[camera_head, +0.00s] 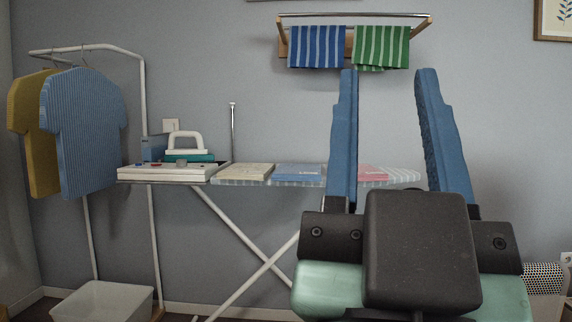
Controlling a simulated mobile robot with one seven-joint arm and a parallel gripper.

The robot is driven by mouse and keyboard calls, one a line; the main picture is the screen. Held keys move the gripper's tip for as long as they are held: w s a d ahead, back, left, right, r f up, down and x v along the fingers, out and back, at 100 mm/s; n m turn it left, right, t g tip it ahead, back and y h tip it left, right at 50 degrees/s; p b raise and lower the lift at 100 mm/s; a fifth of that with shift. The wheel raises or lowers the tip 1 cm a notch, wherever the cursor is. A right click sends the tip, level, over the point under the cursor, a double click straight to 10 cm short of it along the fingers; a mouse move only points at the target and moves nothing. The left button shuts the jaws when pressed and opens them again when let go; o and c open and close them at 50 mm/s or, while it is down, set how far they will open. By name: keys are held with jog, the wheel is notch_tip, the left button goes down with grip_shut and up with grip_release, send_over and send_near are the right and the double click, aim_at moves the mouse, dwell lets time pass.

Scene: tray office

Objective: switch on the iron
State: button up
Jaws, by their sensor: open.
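The iron (186,143) has a white handle and a teal body. It stands at the left end of the ironing board (232,182), behind a low white unit (160,174). A small red part (155,164) and a grey knob-like part (181,163) show on top of this unit. The iron's lower part is partly hidden by the unit. My gripper (388,75) is in the right foreground, its two blue fingers upright and wide apart with nothing between them. It is well to the right of the iron and looks nearer to the camera.
Folded cloths in cream (243,172), blue (298,172) and pink (372,173) lie along the board. Shirts (82,130) hang on a rack at left. A white basket (103,303) is on the floor. Striped towels (316,46) hang from a wall rail.

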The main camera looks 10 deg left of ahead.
jog(key=shift+r+p, duration=0.55)
jog(key=c, duration=0.5)
notch_tip(320, 180, up, 43)
jog(key=p, duration=4.3)
grip_shut()
jog(key=shift+f, duration=0.2)
jog(key=shift+w+a, duration=0.1)
